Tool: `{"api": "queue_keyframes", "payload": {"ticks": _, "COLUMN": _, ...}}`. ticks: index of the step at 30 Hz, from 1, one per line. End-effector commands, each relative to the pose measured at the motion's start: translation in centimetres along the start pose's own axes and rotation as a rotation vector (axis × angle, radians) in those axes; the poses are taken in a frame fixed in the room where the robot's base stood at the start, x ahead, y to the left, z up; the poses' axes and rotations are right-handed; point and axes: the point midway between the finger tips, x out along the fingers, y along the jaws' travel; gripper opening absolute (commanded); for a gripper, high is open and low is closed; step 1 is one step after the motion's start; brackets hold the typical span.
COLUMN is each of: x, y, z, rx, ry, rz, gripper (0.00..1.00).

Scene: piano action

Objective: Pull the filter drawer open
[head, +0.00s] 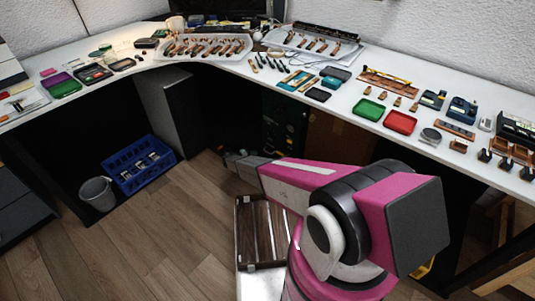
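A dark green cabinet (285,118) stands in shadow under the bench in the head view. I cannot clearly make out a filter drawer or its handle on it. My pink and black arm fills the lower right of the view and reaches left. My grey gripper (236,160) is at its end, in front of and below the cabinet. The gripper appears small and dark against the floor and shadow, so its fingers and any contact cannot be made out. Part of the cabinet's lower area is hidden behind my arm.
The white bench (345,103) carries many small parts and trays, including a red tray (400,122). A blue crate (139,165) and a grey bin (97,193) stand on the floor at left. A brown panel (327,135) is beside the cabinet. The wooden floor at left centre is clear.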

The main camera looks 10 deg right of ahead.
Motion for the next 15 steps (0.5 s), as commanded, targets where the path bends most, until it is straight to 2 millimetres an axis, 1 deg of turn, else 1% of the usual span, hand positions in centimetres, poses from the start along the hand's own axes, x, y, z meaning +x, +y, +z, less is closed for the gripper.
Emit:
{"api": "queue_keyframes", "payload": {"ticks": 9, "x": 5.5, "y": 0.0, "z": 0.1, "rx": -0.001, "ry": -0.002, "rz": -0.002, "gripper": 0.21}}
{"api": "queue_keyframes", "payload": {"ticks": 15, "x": 8.3, "y": 0.0, "z": 0.1, "rx": -0.001, "ry": -0.003, "rz": -0.003, "gripper": 0.21}}
